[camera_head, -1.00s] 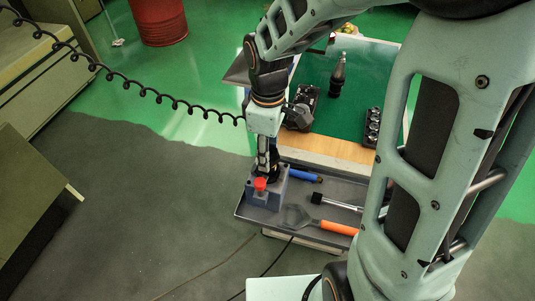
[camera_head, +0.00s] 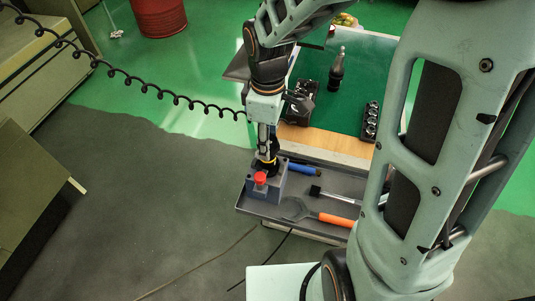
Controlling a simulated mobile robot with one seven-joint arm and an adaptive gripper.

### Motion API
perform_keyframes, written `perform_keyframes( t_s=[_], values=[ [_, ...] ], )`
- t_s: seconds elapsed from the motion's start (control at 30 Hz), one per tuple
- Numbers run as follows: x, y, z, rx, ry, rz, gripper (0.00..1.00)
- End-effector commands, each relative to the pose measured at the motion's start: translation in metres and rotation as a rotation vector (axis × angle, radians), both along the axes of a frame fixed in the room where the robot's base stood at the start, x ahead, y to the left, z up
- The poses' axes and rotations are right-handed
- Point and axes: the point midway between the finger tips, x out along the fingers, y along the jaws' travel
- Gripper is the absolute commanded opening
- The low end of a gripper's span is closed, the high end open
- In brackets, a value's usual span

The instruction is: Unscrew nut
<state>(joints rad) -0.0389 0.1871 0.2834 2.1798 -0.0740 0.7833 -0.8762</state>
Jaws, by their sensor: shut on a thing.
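A blue-grey block (camera_head: 264,193) stands at the left end of the cart's grey lower tray. A red round piece (camera_head: 260,178) sits on its front part. My gripper (camera_head: 267,166) points straight down at the block, just behind the red piece. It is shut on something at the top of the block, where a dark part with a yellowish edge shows. The nut itself cannot be made out; the fingers hide that spot.
The grey tray (camera_head: 252,207) also holds a blue-handled tool (camera_head: 305,170), a black-headed hammer (camera_head: 335,196) and an orange-handled tool (camera_head: 335,220). The green cart top (camera_head: 365,60) behind bears a dark bottle (camera_head: 336,75) and black holders (camera_head: 371,122). A coiled cable (camera_head: 150,88) hangs left.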

Motion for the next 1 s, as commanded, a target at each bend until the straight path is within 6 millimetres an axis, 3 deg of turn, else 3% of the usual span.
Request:
perform_keyframes(
  t_s=[0.53, 1.0],
  values=[
    [0.000, 0.000, 0.033, 0.000, -0.001, 0.000, 0.00],
    [0.000, 0.000, 0.035, 0.000, 0.000, 0.000, 0.00]
  ],
)
